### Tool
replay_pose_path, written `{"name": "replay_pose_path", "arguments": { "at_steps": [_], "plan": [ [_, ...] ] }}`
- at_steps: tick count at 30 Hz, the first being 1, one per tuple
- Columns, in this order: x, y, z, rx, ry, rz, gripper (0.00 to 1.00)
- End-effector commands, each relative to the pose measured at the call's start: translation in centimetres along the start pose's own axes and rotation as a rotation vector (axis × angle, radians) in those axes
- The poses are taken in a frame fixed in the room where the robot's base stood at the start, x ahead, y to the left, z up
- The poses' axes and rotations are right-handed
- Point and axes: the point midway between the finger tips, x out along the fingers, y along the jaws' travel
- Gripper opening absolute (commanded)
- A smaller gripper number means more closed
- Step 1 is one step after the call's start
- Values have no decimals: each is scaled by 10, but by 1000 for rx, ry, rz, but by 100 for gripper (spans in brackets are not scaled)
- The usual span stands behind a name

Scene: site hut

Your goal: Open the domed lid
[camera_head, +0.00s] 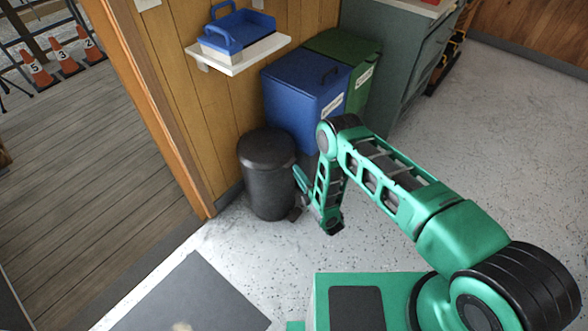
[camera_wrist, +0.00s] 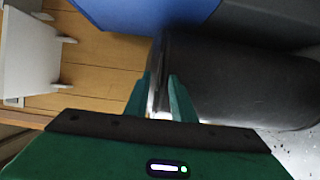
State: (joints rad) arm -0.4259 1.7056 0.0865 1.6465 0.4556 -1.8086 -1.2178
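The domed lid (camera_head: 267,147) is dark and sits closed on top of a black round bin (camera_head: 268,190) that stands upright against the wood wall. My gripper (camera_head: 298,172) is at the bin's right side, just below the lid's rim. In the wrist view the bin (camera_wrist: 250,85) lies across the right half, turned on its side by the camera angle. My two green fingers (camera_wrist: 160,88) are spread apart, with the bin's lid end close to their tips. A narrow strip shows between them. I cannot tell whether they touch the lid.
A blue bin (camera_head: 300,95) and a green bin (camera_head: 345,48) stand just behind the black bin. A white wall shelf (camera_head: 238,56) holds a blue tray (camera_head: 235,30) above. A doorway opens at left. The speckled floor (camera_head: 500,130) at right is clear.

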Motion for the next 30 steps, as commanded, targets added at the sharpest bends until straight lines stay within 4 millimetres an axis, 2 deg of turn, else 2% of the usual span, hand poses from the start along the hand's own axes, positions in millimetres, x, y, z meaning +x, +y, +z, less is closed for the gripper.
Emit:
{"name": "replay_pose_path", "arguments": {
  "at_steps": [3, 8, 19, 20, 22, 23, 30],
  "plan": [
    [18, 1, 0, -2, 1, 2, 23],
    [33, 0, 0, 0, 0, 1, 23],
    [39, 0, 0, 1, 0, -1, 23],
    [39, 0, 0, 1, 0, -1, 20],
    [38, 0, 0, 1, 0, -1, 4],
    [38, 0, 0, 1, 0, -1, 0],
    [38, 0, 0, 1, -1, -2, 0]
  ]
}}
